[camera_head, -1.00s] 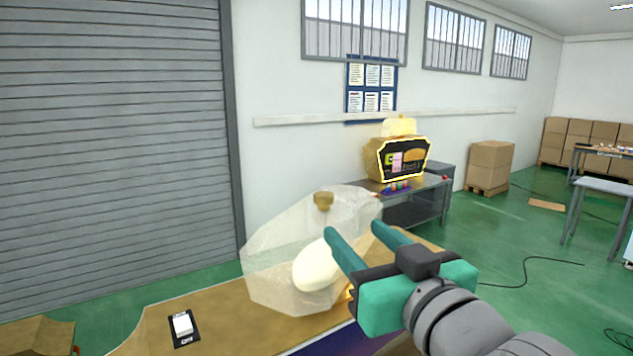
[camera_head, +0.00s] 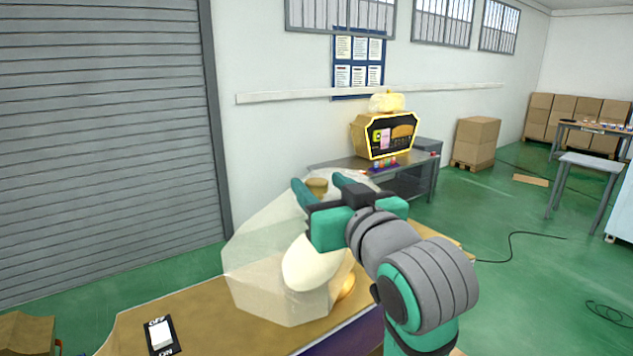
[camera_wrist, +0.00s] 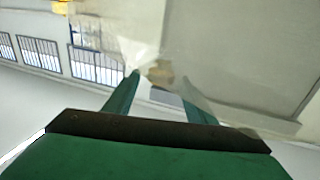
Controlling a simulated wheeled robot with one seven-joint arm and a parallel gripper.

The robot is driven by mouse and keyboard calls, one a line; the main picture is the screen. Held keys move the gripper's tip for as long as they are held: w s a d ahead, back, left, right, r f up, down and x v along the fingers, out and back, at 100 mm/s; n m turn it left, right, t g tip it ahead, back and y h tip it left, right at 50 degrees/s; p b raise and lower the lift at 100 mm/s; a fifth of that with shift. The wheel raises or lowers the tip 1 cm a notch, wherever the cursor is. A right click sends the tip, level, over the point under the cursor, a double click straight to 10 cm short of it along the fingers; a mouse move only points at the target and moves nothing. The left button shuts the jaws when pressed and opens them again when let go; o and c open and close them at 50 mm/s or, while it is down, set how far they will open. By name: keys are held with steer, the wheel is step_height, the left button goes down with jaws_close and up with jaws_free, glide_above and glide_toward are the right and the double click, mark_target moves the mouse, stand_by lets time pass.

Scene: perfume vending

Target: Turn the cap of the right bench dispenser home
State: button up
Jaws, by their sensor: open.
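A large pale, translucent faceted dispenser (camera_head: 262,262) stands on the tan bench (camera_head: 215,318) in the head view. A rounded cream-white shape (camera_head: 308,264) shows at its right side. Its small gold-brown cap (camera_head: 317,186) sits on top. My gripper (camera_head: 318,183) is open with its teal fingers at the cap's height, one on either side of it in the picture. In the wrist view the brownish cap (camera_wrist: 160,74) shows just beyond and between the open fingers. Whether either finger touches the cap cannot be told.
A black-and-white ON/OFF switch (camera_head: 161,335) lies on the bench at the left. A gold-edged machine (camera_head: 386,135) stands on a grey table behind. Stacked cardboard boxes (camera_head: 476,142) stand farther back. The green floor to the right is mostly open.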

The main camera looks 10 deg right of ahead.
steer(key=shift+w+a, duration=0.15)
steer(key=shift+w, duration=1)
jaws_close()
